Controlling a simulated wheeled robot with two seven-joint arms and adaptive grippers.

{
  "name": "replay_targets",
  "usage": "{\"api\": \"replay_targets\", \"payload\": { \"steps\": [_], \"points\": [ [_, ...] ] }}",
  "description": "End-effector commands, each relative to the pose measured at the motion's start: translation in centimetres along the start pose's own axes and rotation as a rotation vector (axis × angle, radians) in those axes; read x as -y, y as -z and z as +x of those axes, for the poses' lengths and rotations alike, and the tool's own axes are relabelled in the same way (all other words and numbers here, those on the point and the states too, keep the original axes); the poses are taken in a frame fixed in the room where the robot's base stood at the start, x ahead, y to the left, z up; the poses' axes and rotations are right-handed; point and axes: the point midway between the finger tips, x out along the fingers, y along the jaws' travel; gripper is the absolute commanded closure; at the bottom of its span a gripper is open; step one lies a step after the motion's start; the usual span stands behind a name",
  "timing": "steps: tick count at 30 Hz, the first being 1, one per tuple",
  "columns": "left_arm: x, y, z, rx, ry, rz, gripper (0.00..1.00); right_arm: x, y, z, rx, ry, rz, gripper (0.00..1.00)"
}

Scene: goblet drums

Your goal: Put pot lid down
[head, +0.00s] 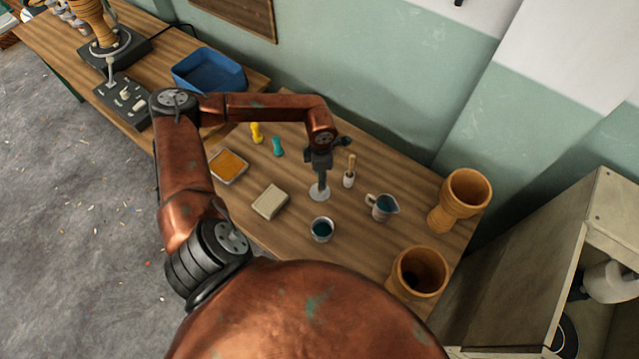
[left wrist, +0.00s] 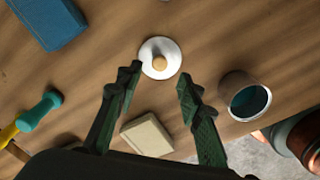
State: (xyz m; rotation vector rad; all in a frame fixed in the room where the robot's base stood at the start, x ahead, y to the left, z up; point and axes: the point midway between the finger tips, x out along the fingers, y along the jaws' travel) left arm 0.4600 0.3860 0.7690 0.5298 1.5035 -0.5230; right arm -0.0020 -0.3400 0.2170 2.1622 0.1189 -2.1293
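The pot lid (head: 319,195) is a small white disc with a tan knob; it also shows in the left wrist view (left wrist: 160,58). It appears to lie flat on the wooden table, knob up. My left gripper (head: 321,184) is above the lid and points down. In the left wrist view its two fingers (left wrist: 158,79) are spread apart with nothing between them, and the lid shows just past their tips. A small metal pot (head: 321,229) with a teal inside stands uncovered nearby; it also shows in the left wrist view (left wrist: 245,96). My right gripper is not in view.
A pale block (head: 269,202), an orange-filled tray (head: 228,166), a teal tool (head: 277,146), a yellow tool (head: 256,133), a brush-like tool (head: 349,172) and a jug (head: 382,207) surround the lid. Two drum bodies (head: 462,197) (head: 418,271) stand right. A blue tray (head: 208,70) sits behind.

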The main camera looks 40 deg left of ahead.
Motion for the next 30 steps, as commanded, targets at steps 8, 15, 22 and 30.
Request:
{"api": "replay_targets", "payload": {
  "steps": [8, 15, 22, 30],
  "points": [
    [0.0, 0.0, -4.6, 0.0, -0.001, 0.001, 0.65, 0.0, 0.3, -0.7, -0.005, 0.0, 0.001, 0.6],
    [0.0, 0.0, -5.5, -0.002, 0.0, 0.0, 0.65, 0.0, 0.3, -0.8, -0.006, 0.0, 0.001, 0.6],
    [0.0, 0.0, -5.5, -0.001, 0.0, 0.0, 0.65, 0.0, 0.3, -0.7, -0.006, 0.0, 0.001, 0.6],
    [0.0, 0.0, -5.5, -0.001, 0.0, 0.0, 0.65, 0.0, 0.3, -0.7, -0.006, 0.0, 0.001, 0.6]
  ]
}}
